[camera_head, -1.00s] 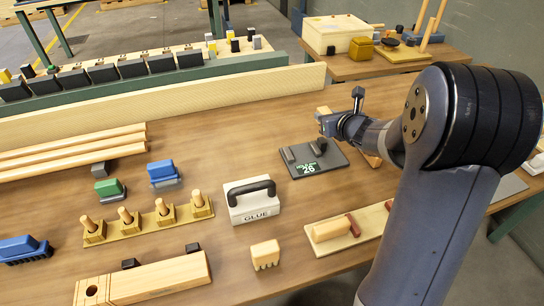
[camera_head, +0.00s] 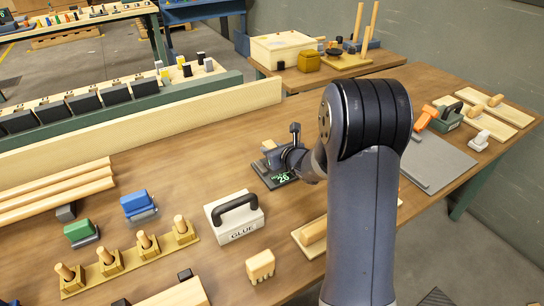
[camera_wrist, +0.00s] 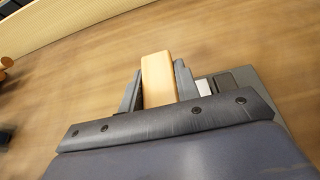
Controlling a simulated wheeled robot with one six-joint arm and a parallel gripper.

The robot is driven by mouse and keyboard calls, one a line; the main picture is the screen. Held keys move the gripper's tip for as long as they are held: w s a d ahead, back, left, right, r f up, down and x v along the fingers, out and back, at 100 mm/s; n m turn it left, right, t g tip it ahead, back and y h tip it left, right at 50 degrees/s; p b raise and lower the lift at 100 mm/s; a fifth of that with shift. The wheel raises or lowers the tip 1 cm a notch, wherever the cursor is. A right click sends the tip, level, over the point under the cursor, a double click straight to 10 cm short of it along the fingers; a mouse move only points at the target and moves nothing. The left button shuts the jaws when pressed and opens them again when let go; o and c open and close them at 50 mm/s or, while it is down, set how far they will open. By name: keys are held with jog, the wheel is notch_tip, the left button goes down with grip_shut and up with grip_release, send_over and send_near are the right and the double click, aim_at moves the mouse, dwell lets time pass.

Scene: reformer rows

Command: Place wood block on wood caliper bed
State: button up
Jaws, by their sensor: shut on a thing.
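The wood block (camera_wrist: 158,78) is a pale, plain bar held between the two grey fingers of my gripper (camera_wrist: 158,72) in the wrist view. In the head view my gripper (camera_head: 275,155) is over or just behind the caliper bed, with a bit of the pale block (camera_head: 268,144) showing. The caliper bed (camera_head: 262,178) is a dark grey plate with a green lit readout, partly hidden by my gripper. In the wrist view the bed (camera_wrist: 248,82) lies to the right of the block, partly behind the finger. I cannot tell whether the block touches it.
A white glue box (camera_head: 233,217) with a black handle stands in front of the bed. A long pale board (camera_head: 140,125) runs along the back. A tan notched block (camera_head: 260,266) lies near the front. A grey mat (camera_head: 435,162) lies at right. Bare table lies left of the bed.

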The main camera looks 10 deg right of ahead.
jog(key=shift+f, duration=1.05)
jog(key=shift+f+b, duration=0.25)
jog(key=shift+b, duration=0.1)
jog(key=o, duration=1)
jog(key=shift+r, duration=0.1)
jog(key=shift+r, duration=0.15)
jog(key=shift+s+d+r+p, duration=0.1)
jog(key=shift+s+p, duration=0.05)
jog(key=shift+p, duration=0.2)
jog(key=v, duration=1.1)
jog(key=shift+s+r, duration=0.15)
jog(key=shift+s, duration=0.15)
